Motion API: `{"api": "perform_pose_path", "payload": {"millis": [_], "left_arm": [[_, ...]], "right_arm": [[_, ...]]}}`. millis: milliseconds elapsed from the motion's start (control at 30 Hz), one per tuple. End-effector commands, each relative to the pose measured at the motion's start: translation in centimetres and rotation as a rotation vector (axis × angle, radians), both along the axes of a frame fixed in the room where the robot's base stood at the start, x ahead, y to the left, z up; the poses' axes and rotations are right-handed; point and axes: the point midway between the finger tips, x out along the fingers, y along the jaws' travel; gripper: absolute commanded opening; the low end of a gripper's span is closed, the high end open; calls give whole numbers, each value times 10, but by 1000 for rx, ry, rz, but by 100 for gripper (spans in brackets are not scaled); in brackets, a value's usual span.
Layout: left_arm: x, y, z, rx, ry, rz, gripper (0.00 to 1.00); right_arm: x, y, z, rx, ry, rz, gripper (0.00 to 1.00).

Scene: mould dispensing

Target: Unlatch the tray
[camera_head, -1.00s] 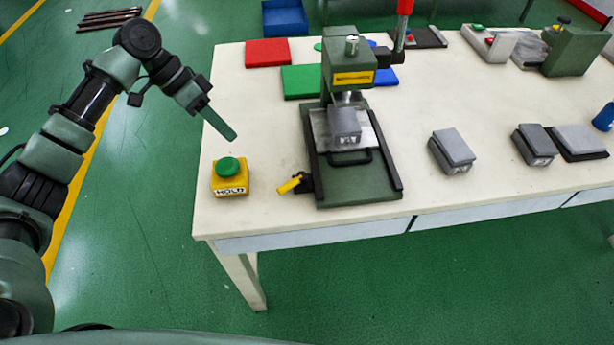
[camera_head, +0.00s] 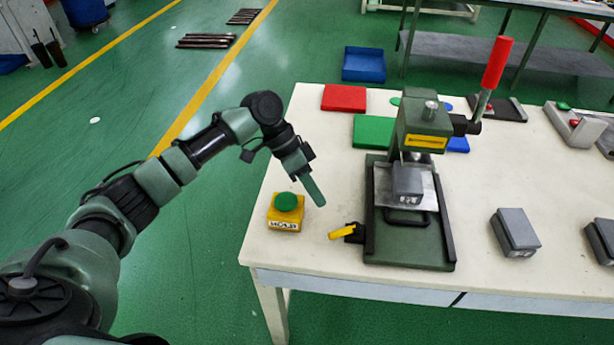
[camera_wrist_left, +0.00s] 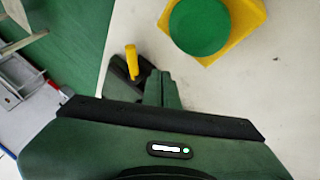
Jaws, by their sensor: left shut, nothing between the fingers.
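The tray (camera_head: 378,190) is a flat metal plate on the green press base, with a black handle at its front and a grey mould block (camera_head: 407,182) on it. The yellow-handled latch (camera_head: 343,233) sits at the press base's front left corner; the yellow lever points left. In the left wrist view the latch (camera_wrist_left: 131,62) shows just beyond the fingers. My left gripper (camera_head: 316,196) is shut and empty, above the table between the yellow button box and the press, apart from the latch. My right gripper is not in view.
A yellow box with a green button (camera_head: 286,212) stands left of the latch, close to my left gripper. The press's red lever (camera_head: 497,62) rises at the right. Another grey mould (camera_head: 515,232) lies right of the press. Bare tabletop lies in front.

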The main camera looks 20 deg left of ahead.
Motion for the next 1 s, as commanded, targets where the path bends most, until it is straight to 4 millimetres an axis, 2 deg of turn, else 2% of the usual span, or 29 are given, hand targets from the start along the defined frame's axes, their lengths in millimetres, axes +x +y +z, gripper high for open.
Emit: {"api": "perform_pose_path", "payload": {"millis": [100, 333, 633, 1000], "left_arm": [[-2, -14, -20, 0, 3, -2, 0], [-23, -35, -24, 1, -1, -2, 0], [-28, -41, -27, 1, -1, 0, 0], [-28, -47, -26, 0, 0, 10, 0]], "right_arm": [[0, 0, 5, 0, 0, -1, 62], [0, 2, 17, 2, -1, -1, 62], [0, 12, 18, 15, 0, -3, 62], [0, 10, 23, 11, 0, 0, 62]]}}
